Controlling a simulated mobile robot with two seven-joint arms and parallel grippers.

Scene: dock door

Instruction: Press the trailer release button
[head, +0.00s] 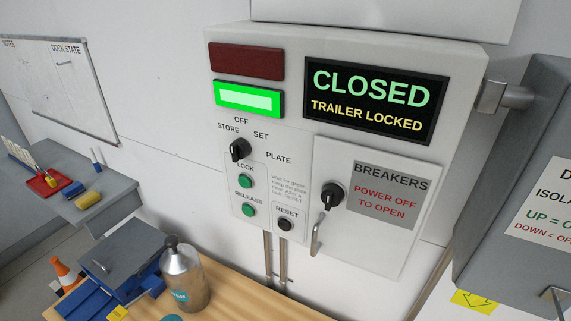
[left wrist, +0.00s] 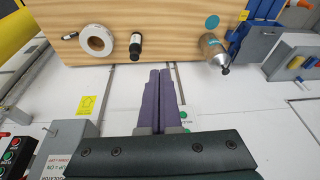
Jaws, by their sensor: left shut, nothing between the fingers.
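The green RELEASE button (head: 249,210) is on the grey control panel (head: 298,150) in the head view, below the green LOCK button (head: 245,181). The panel's display (head: 375,100) reads CLOSED, TRAILER LOCKED. My left gripper (left wrist: 160,72) shows only in the left wrist view, which looks roughly upside down. Its purple fingers are shut together with nothing between them. A small bit of green shows beside the fingers; I cannot tell which button it is. The fingers and gripper body hide much of the panel there. My right gripper is in neither view.
The green lamp (head: 248,99) is lit; the red lamp (head: 246,61) is dark. A black RESET button (head: 285,224), selector knob (head: 239,149) and breaker door (head: 370,215) are nearby. A metal bottle (head: 181,277) stands on the wooden table (head: 232,298) below the panel.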

